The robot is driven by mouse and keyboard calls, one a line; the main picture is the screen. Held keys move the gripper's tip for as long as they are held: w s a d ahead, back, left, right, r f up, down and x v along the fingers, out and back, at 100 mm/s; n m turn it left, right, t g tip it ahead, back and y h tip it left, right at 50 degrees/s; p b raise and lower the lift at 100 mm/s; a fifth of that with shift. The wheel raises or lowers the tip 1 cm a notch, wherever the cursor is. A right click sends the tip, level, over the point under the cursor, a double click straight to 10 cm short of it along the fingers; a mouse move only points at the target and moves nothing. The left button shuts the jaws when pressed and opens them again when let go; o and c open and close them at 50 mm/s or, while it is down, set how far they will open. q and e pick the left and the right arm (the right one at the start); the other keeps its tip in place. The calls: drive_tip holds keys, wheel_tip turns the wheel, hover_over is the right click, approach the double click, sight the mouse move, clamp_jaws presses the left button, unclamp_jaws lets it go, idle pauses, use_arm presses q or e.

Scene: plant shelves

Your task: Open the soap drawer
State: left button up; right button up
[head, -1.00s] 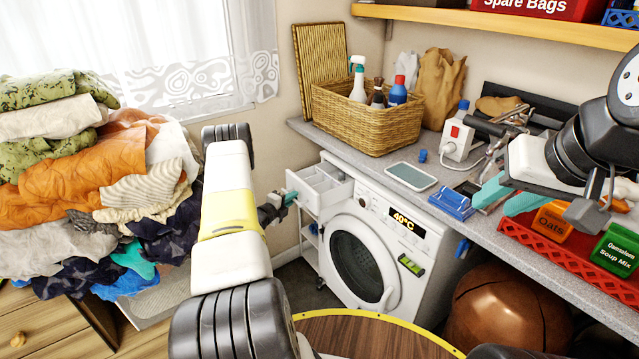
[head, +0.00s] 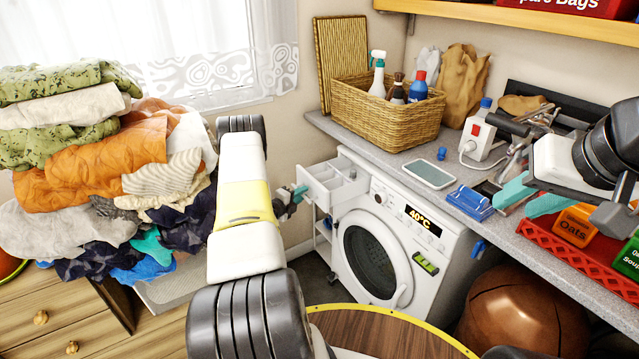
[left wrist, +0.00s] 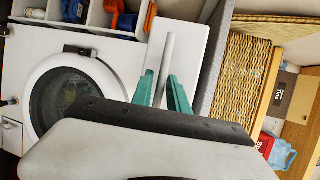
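The soap drawer (head: 322,192) sticks out of the upper left of the white washing machine (head: 400,255); its top compartments show in the head view. My left gripper (head: 298,193) is at the drawer's front. In the left wrist view, its teal fingers (left wrist: 161,84) stand on both sides of the grey handle bar (left wrist: 166,52) on the white drawer front (left wrist: 190,45) and look closed on it. My right gripper (head: 530,198) is open and empty above the counter; its fingers are apart.
A wicker basket (head: 392,118) with bottles stands on the counter. A grey tablet (head: 429,174), a blue clip (head: 468,203) and a red tray (head: 572,262) lie further right. Piled laundry (head: 100,190) is at the left. A round wooden table top (head: 375,335) is in front.

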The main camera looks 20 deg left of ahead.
sight(308, 181)
use_arm(q)
drive_tip(key=shift+r, duration=0.15)
drive_tip(key=shift+r, duration=0.35)
wheel_tip(308, 181, up, 3)
drive_tip(key=shift+w+r, duration=0.1)
drive_tip(key=shift+w, duration=0.05)
drive_tip(key=o, duration=0.4)
drive_tip(key=s+d, duration=0.1)
drive_tip(key=s, duration=0.2)
drive_tip(key=s+d, duration=0.2)
drive_tip(key=s, duration=0.1)
drive_tip(key=s+d, duration=0.2)
drive_tip(key=s, duration=0.1)
drive_tip(key=shift+s+d+r, duration=0.1)
drive_tip(key=shift+s+r, duration=0.2)
drive_tip(key=s, duration=0.1)
drive_tip(key=s+d, duration=0.2)
drive_tip(key=s, duration=0.1)
drive_tip(key=shift+r, duration=0.15)
drive_tip(key=c, duration=0.4)
drive_tip(key=shift+s+d, duration=0.1)
drive_tip(key=shift+s, duration=0.4)
